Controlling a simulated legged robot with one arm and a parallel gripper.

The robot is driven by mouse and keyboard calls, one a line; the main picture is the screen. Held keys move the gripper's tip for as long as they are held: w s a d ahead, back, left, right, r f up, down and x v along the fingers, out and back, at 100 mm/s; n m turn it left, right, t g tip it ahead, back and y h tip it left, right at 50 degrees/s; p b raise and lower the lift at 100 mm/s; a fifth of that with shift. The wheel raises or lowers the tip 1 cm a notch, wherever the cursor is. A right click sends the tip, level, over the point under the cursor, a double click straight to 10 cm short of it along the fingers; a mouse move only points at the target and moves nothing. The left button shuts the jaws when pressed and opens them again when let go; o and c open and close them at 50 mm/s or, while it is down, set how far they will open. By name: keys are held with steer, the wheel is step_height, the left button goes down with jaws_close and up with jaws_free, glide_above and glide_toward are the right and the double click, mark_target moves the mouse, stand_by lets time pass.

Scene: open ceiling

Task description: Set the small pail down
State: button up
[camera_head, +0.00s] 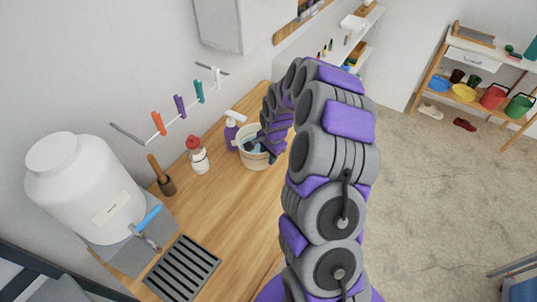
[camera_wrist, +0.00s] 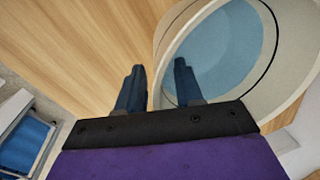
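The small pail (camera_head: 253,160) is cream-coloured with a blue inside and a thin dark handle. It appears upright on the wooden counter near the wall; I cannot tell whether its base touches the wood. It fills the upper right of the wrist view (camera_wrist: 290,75), seen from above. My gripper (camera_wrist: 156,70) is at its rim. Its left finger is outside, over the wood, and its right finger is over the pail's inside. The fingers are apart, with the rim between them and a narrow gap at the left finger. In the head view my arm partly covers the pail's right side.
A purple pump bottle (camera_head: 231,131) stands close beside the pail. A red-capped bottle (camera_head: 198,155), a wooden-handled brush (camera_head: 161,176), a white water tank (camera_head: 85,185) and a drain grate (camera_head: 181,267) are farther left. The counter (camera_head: 222,215) in front is clear.

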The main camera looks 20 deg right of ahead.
step_height(320, 180, up, 12)
steer(key=s+f+p, duration=0.1)
steer(key=s+p, duration=0.1)
steer(key=s+a+r+n, duration=0.3)
steer(key=s+a+r, duration=0.1)
steer(key=s+r, duration=0.15)
steer(key=s+a+r+n+g, duration=0.1)
steer(key=s+a+r+n, duration=0.1)
steer(key=s, duration=0.8)
steer(key=s+a+r+n+g, duration=0.1)
steer(key=s+a+r+n, duration=0.2)
steer(key=s, duration=0.7)
steer(key=s+a+r+n+g, duration=0.1)
steer(key=s+a+r+n, duration=0.1)
steer(key=s+n, duration=0.4)
steer(key=s+a, duration=0.1)
steer(key=s, duration=0.4)
steer(key=shift+a+r+h, duration=0.25)
steer(key=shift+r+h, duration=0.05)
steer(key=shift+r, duration=0.1)
steer(key=shift+c, duration=0.4)
